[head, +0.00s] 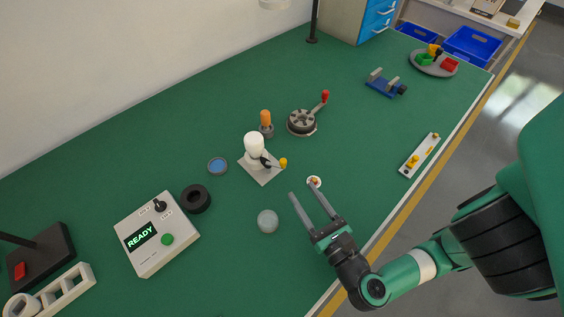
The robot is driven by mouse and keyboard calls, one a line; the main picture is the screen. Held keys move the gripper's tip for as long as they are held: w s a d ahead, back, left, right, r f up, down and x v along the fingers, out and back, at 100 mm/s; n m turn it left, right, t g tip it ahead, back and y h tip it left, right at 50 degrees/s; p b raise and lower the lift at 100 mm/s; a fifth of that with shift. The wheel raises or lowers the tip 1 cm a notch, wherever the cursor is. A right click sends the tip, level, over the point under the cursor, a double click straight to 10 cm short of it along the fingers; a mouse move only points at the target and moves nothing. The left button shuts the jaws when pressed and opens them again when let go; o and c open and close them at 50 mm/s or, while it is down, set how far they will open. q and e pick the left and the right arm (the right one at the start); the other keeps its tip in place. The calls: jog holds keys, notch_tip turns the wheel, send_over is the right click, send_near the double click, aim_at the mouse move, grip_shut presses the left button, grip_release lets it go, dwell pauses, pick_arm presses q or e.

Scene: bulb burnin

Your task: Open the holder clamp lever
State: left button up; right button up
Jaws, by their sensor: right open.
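The holder (261,174) is a grey base plate with a white bulb-like body (254,146) standing on it, near the middle of the table. Its clamp lever (272,163) is a dark arm ending in a yellow knob (283,162), pointing right. My right gripper (308,192) is open and empty, in front and to the right of the holder, apart from the lever. A small white disc with an orange part (314,181) shows by its fingertips. My left gripper is not in view.
A control box (180,257) reading READY, a black ring (196,198), a blue-topped disc (217,165) and a translucent round piece (267,221) lie left and front. A round fixture with a red-knobbed handle (302,121) and an orange-topped peg (266,122) stand behind the holder.

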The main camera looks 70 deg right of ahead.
aim_at(285, 165)
jog(key=x, duration=1.1)
jog(key=shift+w+d, duration=0.1)
jog(key=shift+d, duration=0.05)
grip_shut()
